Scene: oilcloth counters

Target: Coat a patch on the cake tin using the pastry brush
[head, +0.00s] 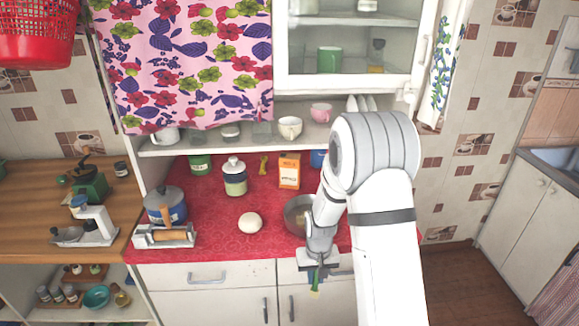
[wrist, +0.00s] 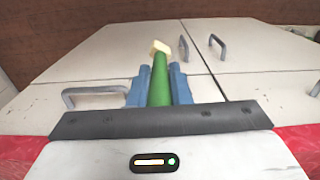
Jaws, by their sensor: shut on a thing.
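The pastry brush has a green handle and a pale cream head. My gripper (wrist: 161,84) is shut on the handle of the pastry brush (wrist: 159,92) in the wrist view, with a blue finger on each side. In the head view my gripper (head: 317,270) hangs in front of the counter's front edge, and the pastry brush (head: 315,285) points down before the cabinet fronts. The cake tin (head: 291,212) is a grey round tin on the red counter, behind my gripper. My arm hides its right part, and the brush is apart from it.
A white ball-like thing (head: 249,222) lies left of the tin. An orange carton (head: 289,170), a lidded jar (head: 235,177) and a blue pot (head: 166,206) stand on the red oilcloth (head: 215,240). A rolling pin (head: 165,235) rests on a stand at the front left.

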